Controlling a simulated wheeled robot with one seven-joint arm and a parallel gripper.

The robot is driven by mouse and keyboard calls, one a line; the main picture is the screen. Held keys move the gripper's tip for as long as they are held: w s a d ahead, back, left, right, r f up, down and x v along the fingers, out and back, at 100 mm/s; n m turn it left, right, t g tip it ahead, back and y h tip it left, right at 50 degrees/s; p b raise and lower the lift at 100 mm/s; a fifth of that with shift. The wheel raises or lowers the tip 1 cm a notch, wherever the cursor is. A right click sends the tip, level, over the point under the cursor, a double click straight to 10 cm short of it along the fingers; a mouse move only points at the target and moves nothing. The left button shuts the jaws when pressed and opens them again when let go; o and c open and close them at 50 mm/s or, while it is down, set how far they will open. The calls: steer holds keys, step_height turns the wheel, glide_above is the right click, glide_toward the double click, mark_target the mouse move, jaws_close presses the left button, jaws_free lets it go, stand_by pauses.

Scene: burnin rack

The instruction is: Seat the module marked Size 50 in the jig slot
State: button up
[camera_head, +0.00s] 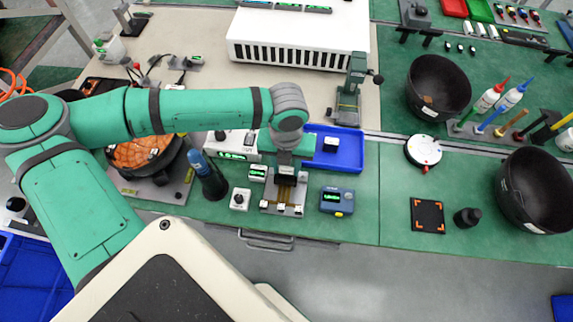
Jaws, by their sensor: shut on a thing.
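My gripper (286,176) points down over the metal jig (283,208) near the front edge of the green bench. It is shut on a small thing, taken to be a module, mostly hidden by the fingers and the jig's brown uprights. I cannot read its marking or tell whether it touches the slot. A small white module with a green display (257,173) stands just left of the gripper. Another small white module (330,145) lies in the blue tray (350,160) to the right. No Size 50 mark is legible.
A blue box with a green display (337,201) stands close right of the jig, and a white knob box (240,199) close left. A grey press stand (349,92) rises behind.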

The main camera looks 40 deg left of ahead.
mark_target(286, 170)
steer(key=o, duration=1.1)
steer(key=shift+f, duration=0.1)
steer(key=shift+c, duration=0.2)
step_height(286, 170, up, 12)
steer(key=shift+r, duration=0.2)
